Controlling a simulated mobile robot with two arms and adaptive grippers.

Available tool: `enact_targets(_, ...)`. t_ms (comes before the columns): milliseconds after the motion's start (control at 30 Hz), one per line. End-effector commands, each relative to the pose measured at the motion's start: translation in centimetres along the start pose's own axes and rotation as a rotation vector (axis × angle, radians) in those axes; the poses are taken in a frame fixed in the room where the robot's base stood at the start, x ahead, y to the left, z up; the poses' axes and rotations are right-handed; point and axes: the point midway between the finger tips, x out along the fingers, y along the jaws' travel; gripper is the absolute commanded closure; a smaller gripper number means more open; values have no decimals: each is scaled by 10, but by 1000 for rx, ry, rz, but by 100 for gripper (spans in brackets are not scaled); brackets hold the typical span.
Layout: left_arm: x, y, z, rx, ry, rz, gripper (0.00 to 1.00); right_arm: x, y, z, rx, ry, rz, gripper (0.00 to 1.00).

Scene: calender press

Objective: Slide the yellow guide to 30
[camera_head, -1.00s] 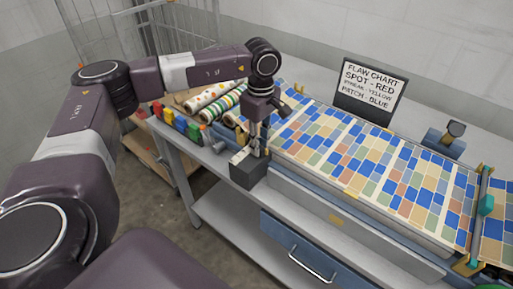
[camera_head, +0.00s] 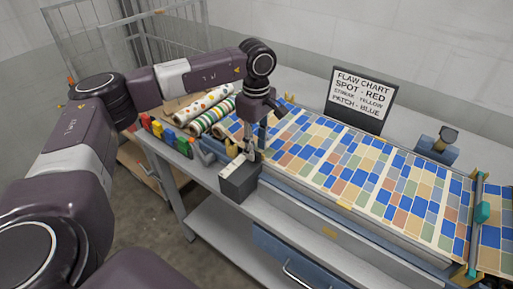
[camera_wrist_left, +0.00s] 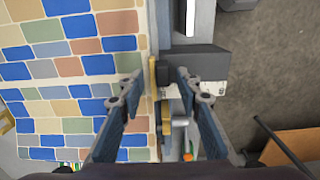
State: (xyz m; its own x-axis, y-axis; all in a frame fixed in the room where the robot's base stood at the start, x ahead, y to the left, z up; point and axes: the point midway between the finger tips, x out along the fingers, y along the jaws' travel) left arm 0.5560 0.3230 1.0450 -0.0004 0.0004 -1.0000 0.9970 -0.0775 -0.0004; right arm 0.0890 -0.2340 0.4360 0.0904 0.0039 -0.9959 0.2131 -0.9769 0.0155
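A yellow upright plate (camera_wrist_left: 153,78), which looks like the yellow guide, stands at the edge of the patterned sheet in the left wrist view. A small dark block is beside it. My left gripper (camera_wrist_left: 160,82) is open, with one finger on each side of the plate and block; I cannot tell whether either finger touches. In the head view my left gripper (camera_head: 250,152) points down just behind a dark box with a pale top (camera_head: 240,181), and the guide is hidden there. The pale strip (camera_wrist_left: 182,90) also shows in the wrist view, its marks too small to read. My right gripper is out of view.
The patterned sheet (camera_head: 350,170) runs along the bench to a crossbar with a teal block (camera_head: 482,212). A flaw chart sign (camera_head: 361,98) stands behind. Fabric rolls (camera_head: 212,112) and coloured blocks (camera_head: 168,134) lie left of my gripper. The floor in front is clear.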

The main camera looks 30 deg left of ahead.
Motion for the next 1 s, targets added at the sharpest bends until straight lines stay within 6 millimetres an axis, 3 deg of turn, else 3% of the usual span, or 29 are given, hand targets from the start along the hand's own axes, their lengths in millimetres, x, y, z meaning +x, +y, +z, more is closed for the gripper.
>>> enact_targets(300,-67,2,1,1,-2,8,68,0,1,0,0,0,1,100)
enact_targets(500,-99,1,1,1,-1,5,68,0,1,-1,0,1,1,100)
enact_targets(700,-110,1,1,1,0,4,68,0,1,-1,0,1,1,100)
enact_targets(1000,-110,1,1,1,-1,4,68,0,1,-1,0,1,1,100)
